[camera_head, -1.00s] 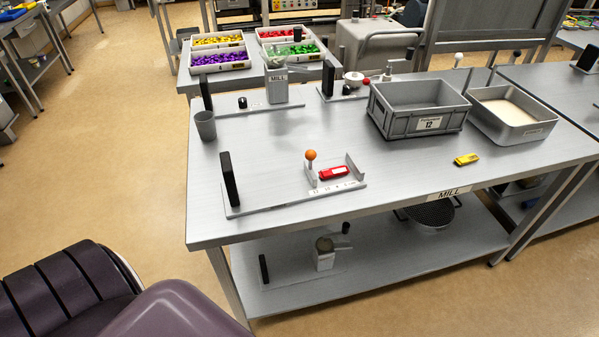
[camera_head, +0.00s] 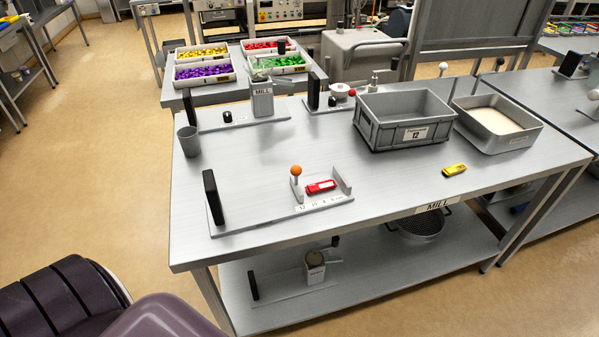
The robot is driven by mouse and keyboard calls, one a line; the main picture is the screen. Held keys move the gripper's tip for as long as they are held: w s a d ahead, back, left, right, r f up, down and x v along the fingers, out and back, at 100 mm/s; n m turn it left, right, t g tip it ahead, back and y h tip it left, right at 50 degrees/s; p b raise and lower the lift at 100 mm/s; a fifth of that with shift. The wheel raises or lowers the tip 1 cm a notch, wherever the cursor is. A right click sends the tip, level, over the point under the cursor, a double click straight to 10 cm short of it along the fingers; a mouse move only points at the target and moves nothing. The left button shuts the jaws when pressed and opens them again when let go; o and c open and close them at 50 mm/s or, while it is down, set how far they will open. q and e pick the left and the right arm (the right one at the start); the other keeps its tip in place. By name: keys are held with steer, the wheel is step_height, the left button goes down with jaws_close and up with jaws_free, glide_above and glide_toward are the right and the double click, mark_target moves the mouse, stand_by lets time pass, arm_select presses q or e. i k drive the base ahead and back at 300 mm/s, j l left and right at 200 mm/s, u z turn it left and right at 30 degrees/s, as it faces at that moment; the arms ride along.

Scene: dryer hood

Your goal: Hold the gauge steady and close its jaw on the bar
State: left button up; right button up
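The gauge (camera_head: 262,219) lies near the front left of the metal table in the head view. It is a flat grey base with a scale strip, a tall black upright (camera_head: 213,198) at its left end and an orange-ball knob (camera_head: 296,170) on the jaw. A red bar (camera_head: 320,187) lies at its right end, between the knob's jaw and a grey end plate (camera_head: 342,181). A gap seems to show on either side of the bar, but contact is hard to tell. Neither of my grippers is in view.
A grey crate (camera_head: 404,139) labelled 12 and a metal tray of pale powder (camera_head: 497,128) stand at the back right. A yellow piece (camera_head: 454,170) lies at the front right. A grey cup (camera_head: 189,141) and a mill (camera_head: 262,100) are at the back left. The tabletop around the gauge is clear.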

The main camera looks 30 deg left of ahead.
mark_target(296, 170)
steer(key=i+u, duration=0.65)
steer(key=u, duration=0.15)
